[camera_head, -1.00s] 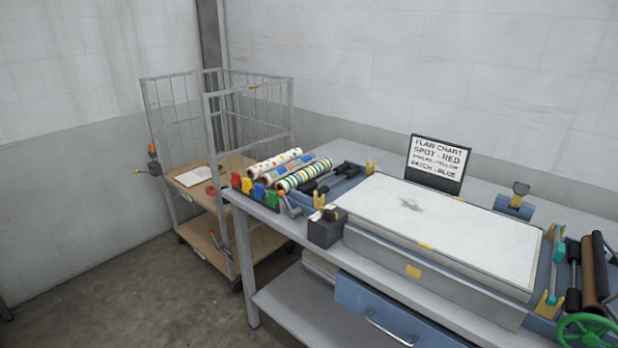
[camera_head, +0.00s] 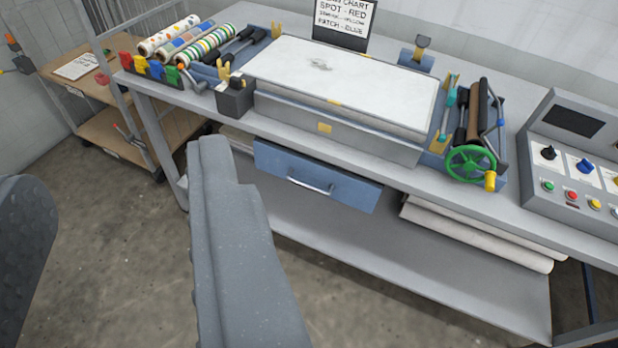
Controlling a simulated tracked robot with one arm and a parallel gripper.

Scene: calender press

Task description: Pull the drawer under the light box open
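The drawer (camera_head: 345,192) is blue with a silver bar handle (camera_head: 311,187). It hangs under the bench top, below the light box (camera_head: 340,125), and looks shut. The light box is a grey case with a white lit-looking top and small yellow tabs. My gripper (camera_head: 118,168) is open and empty. One grey finger stands in the middle left of the view, and the darker other one is cut off at the left edge. The near finger overlaps the shelf in the picture, left of the drawer and apart from the handle.
The bench's lower shelf (camera_head: 400,270) holds white rolls (camera_head: 480,235) at right. A green handwheel (camera_head: 470,164) and control panel (camera_head: 580,165) are on the bench at right. Floor in front is clear.

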